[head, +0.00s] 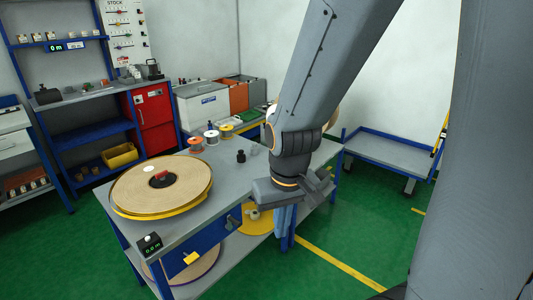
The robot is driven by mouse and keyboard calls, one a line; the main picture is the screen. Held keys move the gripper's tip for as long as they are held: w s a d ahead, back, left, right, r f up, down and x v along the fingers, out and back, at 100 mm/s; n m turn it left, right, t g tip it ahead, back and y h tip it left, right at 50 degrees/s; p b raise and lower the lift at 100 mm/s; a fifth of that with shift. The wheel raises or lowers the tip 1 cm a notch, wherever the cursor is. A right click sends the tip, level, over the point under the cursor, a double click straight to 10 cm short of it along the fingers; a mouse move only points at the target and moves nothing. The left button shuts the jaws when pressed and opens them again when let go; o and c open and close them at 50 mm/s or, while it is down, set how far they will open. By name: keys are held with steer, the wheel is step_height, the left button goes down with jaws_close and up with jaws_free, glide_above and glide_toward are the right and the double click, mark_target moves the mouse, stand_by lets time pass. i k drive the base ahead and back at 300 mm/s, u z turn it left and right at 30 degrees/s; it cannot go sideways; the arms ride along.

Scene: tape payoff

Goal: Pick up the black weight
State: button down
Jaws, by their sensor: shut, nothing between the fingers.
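A small black weight (241,156) with a narrower top stands upright on the grey workbench (225,172), near the middle of its top. My gripper (326,181) is to the right of the weight, near the bench's right end and apart from the weight. It is shut and holds nothing. The fingertips are small in this view and partly merge with the wrist parts.
A large tape reel (140,195) covers the bench's left part. Several small spools (212,137) stand at the back, and a clear object (252,148) is beside the weight. A black counter box (149,244) sits at the front corner. A blue cart (390,152) is at right.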

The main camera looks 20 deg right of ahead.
mark_target(241, 157)
steer(key=z, duration=0.8)
steer(key=i, duration=1.1)
steer(key=u, duration=0.4)
steer(key=i, duration=0.85)
steer(key=u, duration=0.8)
